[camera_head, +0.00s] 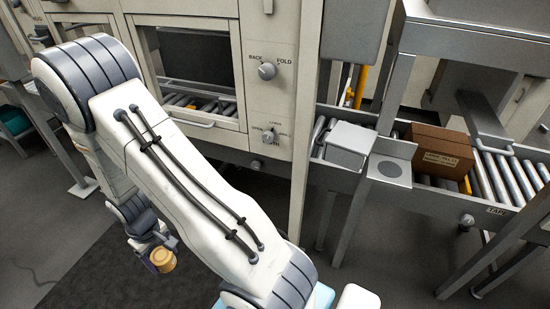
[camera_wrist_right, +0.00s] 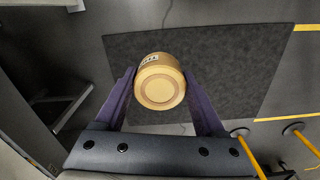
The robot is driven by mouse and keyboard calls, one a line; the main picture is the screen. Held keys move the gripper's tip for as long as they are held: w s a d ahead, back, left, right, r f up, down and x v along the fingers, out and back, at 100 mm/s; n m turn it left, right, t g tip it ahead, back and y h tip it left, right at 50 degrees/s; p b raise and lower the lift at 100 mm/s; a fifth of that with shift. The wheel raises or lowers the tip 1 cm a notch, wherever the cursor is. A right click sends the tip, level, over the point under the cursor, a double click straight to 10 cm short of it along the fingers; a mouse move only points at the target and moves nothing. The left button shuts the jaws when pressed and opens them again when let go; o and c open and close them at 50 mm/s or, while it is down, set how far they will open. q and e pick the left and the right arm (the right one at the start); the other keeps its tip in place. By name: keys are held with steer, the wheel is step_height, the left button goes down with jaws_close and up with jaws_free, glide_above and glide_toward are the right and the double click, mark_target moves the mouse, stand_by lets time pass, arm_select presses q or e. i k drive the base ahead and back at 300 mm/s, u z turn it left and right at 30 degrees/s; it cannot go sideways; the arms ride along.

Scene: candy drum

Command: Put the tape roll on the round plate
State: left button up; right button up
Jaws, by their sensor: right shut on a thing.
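The tape roll (camera_head: 163,259) is a tan cylinder with a pale round end and a small printed label. My right gripper (camera_head: 158,262) is shut on it, well above the dark floor. The right wrist view shows the roll (camera_wrist_right: 160,88) between the two purple fingers of the right gripper (camera_wrist_right: 161,85), its round end facing the camera. A dark round disc (camera_head: 388,169) lies on a square metal ledge at right in the head view, far from the roll. It may be the round plate; I cannot tell for certain. My left gripper is not in view.
A cream machine cabinet (camera_head: 276,105) with knobs and a window stands behind my arm. A brown box (camera_head: 438,150) sits on the roller conveyor (camera_head: 513,178) beside a grey metal box (camera_head: 349,145). A dark mat (camera_wrist_right: 225,70) lies on open floor below the gripper.

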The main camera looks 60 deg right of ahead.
mark_target(390, 170)
steer(key=u, duration=0.75)
steer(key=k, duration=2.2)
steer(key=z, duration=1.3)
steer(key=i, duration=0.4)
steer(key=u, duration=0.15)
